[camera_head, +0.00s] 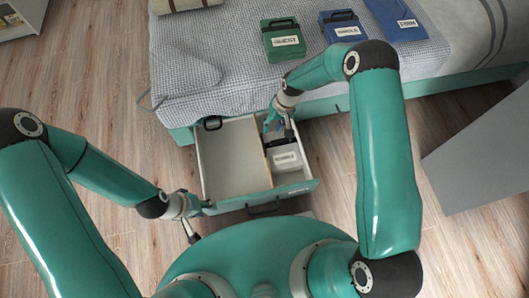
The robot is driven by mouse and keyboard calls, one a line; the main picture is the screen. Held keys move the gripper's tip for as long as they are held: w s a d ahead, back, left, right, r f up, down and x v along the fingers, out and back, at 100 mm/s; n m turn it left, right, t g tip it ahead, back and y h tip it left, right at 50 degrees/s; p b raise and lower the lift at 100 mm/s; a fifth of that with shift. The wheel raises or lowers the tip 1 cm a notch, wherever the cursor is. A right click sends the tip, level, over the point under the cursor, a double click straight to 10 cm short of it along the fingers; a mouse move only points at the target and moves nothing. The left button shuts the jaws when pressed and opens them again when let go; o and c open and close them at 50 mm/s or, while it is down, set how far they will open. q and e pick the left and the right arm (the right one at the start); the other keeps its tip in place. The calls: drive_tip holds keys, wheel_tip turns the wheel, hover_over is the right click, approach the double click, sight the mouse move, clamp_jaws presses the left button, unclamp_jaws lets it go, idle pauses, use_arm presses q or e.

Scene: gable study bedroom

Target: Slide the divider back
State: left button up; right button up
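The drawer (229,193) is pulled out from under the bed. The divider (266,168), a thin tan wooden panel, runs from back to front inside it, right of the middle. The left compartment shows a bare light floor; a white labelled box (287,158) stands in the narrower right compartment. My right gripper (279,127) points down at the drawer's back, just right of the divider's far end and behind the box. Its fingers look spread; I cannot tell whether it touches the divider. My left gripper (200,219) is open and empty at the drawer's front left corner.
Green (283,40) and blue (343,27) labelled cases lie on the bed (215,50) above the drawer, with another blue case (397,18) beside them. A dark-handled item (212,123) sits in the drawer's back left corner. A grey panel (485,150) stands at right.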

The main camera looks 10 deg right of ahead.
drive_tip(key=w+d+f+b, duration=0.1)
drive_tip(key=w+f+b, duration=0.1)
drive_tip(key=w+f, duration=0.1)
use_arm(q)
wheel_tip(320, 180, down, 9)
drive_tip(key=b, duration=0.4)
drive_tip(key=shift+r+b, duration=0.2)
drive_tip(key=shift+b, duration=0.2)
use_arm(e)
approach(264, 145)
drive_tip(key=shift+h, duration=0.3)
drive_tip(key=f, duration=0.2)
drive_tip(key=a+f, duration=0.1)
drive_tip(key=f, duration=0.2)
drive_tip(key=a+f, duration=0.1)
drive_tip(key=f, duration=0.2)
clamp_jaws()
drive_tip(key=shift+a, duration=0.1)
